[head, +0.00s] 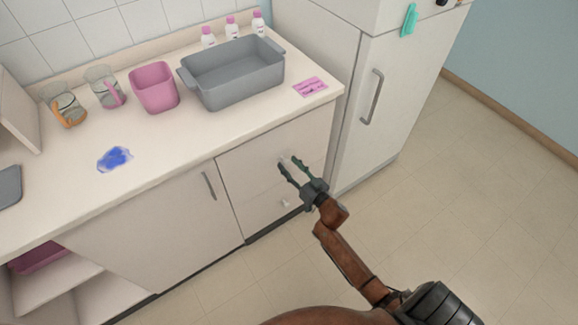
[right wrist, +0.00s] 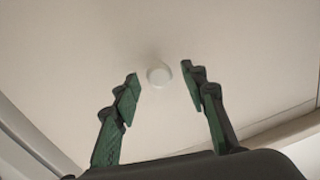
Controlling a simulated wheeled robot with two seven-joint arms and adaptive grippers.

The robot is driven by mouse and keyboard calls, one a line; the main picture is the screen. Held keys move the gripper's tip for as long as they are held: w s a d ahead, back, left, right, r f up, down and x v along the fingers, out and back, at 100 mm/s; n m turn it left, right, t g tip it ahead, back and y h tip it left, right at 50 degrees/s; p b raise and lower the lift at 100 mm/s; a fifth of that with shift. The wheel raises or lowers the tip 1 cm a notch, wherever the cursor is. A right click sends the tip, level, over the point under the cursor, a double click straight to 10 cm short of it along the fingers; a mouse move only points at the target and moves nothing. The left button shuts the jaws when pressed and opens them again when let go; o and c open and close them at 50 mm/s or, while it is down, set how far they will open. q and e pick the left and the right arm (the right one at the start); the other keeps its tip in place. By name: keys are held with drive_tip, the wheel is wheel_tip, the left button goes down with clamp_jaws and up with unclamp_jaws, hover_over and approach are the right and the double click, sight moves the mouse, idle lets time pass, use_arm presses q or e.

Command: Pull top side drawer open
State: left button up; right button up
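The top side drawer (head: 250,160) is in the cabinet at the right end of the counter, and its pale front looks shut. Its small round white knob (right wrist: 159,74) shows in the right wrist view, between the two fingertips and slightly beyond them. My right gripper (head: 290,165) is open, with its green fingers pointing at the drawer front; it also shows in the right wrist view (right wrist: 160,84). The fingers stand on either side of the knob with a gap, not closed on it. My left gripper is not in view.
A lower knob (head: 285,203) is below. A door with a bar handle (head: 209,186) is left of the drawers, and a tall fridge (head: 385,100) stands right. The counter holds a grey basin (head: 235,85), a pink bin (head: 154,88) and mugs. The floor in front is clear.

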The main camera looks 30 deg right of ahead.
clamp_jaws()
idle(0.6)
